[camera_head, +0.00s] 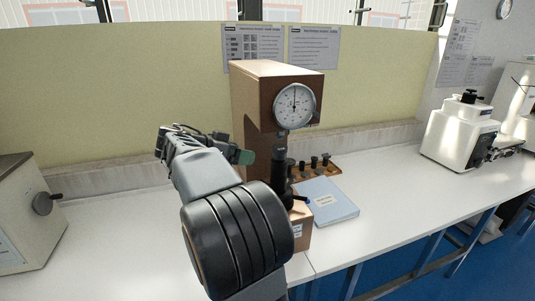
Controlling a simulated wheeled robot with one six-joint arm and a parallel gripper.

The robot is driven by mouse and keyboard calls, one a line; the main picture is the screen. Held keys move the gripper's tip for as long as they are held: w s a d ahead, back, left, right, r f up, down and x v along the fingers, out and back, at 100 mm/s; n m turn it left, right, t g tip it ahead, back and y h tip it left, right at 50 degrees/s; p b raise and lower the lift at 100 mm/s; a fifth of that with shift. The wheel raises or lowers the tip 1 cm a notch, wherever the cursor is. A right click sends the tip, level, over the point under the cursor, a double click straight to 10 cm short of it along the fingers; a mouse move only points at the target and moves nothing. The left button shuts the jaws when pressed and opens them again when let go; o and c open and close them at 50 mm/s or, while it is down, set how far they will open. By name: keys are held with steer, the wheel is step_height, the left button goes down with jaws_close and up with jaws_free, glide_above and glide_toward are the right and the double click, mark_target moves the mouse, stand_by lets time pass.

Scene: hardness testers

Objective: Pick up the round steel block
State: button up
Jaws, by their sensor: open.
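I cannot make out the round steel block in the head view; my arm covers part of the bench in front of the hardness tester. My gripper (246,157) shows at the left of the brown hardness tester (245,110), above the bench, with dark green parts at its end. It is open, and I see nothing held in it. A wooden tray (331,172) with several small dark knobbed pieces (314,161) stands right of the tester's column. The pieces are too small to identify.
The brown tester carries a round dial (295,105). A blue folder (328,199) lies on the white bench (390,175) beside it. A grey machine with a dark knob (43,204) stands at left, a white machine (455,132) at right. The bench between tester and white machine is mostly clear.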

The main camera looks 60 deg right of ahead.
mark_target(277, 148)
steer(key=d, duration=0.3)
steer(key=s+d+m+p, duration=0.1)
steer(key=d, duration=0.1)
steer(key=s+d+f+m+g, duration=0.1)
steer(key=d, duration=0.2)
steer(key=shift+s+d+h, duration=0.1)
steer(key=shift+d+h, duration=0.2)
steer(key=shift+h, duration=0.1)
steer(key=shift+p+x, duration=1.35)
steer(key=shift+x, duration=1.85)
steer(key=shift+f, duration=0.15)
steer(key=shift+c, duration=0.3)
steer(key=c, duration=1.1)
